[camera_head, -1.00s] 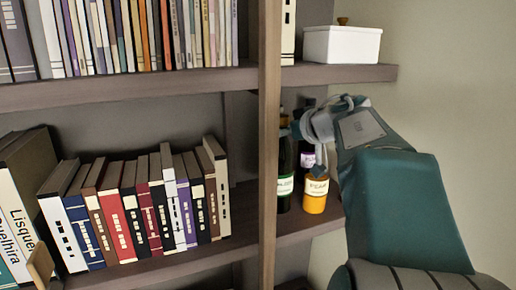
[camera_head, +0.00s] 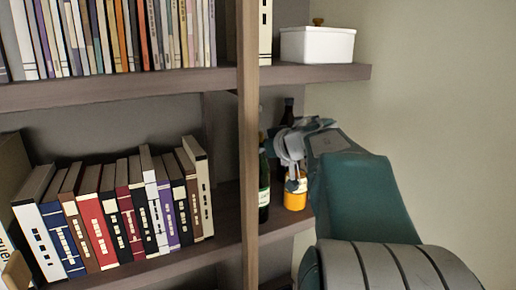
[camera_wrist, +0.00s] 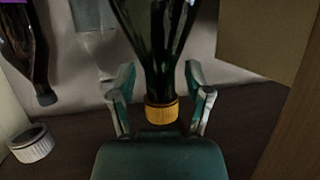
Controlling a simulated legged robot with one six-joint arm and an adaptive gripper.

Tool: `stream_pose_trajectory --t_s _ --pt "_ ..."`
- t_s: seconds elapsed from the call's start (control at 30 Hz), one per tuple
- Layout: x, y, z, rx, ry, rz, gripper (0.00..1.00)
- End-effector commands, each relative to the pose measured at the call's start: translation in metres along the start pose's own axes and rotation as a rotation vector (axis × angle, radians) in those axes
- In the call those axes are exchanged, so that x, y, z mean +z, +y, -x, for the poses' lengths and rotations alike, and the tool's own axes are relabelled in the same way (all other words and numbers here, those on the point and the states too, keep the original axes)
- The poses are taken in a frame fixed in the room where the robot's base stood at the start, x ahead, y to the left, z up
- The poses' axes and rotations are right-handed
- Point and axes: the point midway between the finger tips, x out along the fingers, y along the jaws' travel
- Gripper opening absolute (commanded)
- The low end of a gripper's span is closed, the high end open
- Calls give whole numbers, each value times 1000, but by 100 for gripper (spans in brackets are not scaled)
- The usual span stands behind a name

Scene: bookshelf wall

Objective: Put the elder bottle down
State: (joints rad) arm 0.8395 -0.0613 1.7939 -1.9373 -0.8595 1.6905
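My gripper (camera_head: 285,150) is at the bottles on the lower right shelf, its fingers partly hiding them. In the wrist view it is open (camera_wrist: 161,95), one finger each side of a green bottle's neck (camera_wrist: 162,62) with a gold cap; gaps show between fingers and glass. A dark brown bottle (camera_wrist: 30,45) with a purple label edge is at the upper left there; its neck (camera_head: 288,112) shows behind my gripper in the head view. The green bottle (camera_head: 264,185) and a yellow-labelled bottle (camera_head: 296,199) stand on the shelf. No label is readable, so which is elder is uncertain.
A wooden upright (camera_head: 249,150) stands just left of the bottles. A shelf board (camera_head: 310,75) with a white lidded box (camera_head: 317,45) is above. Books (camera_head: 120,210) fill the shelf left of the upright. A white cap (camera_wrist: 32,144) is close at lower left in the wrist view.

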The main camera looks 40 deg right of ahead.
Motion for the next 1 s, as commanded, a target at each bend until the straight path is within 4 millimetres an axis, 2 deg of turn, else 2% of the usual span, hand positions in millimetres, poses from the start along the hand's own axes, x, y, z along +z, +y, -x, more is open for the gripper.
stream_pose_trajectory --t_s 0.43,0.57,0.8,1.0 --pt "-4 0 4 2 0 0 77" --pt "-4 1 24 5 1 0 77" --pt "-3 1 76 7 1 0 77" --pt "-3 1 109 5 0 0 77"
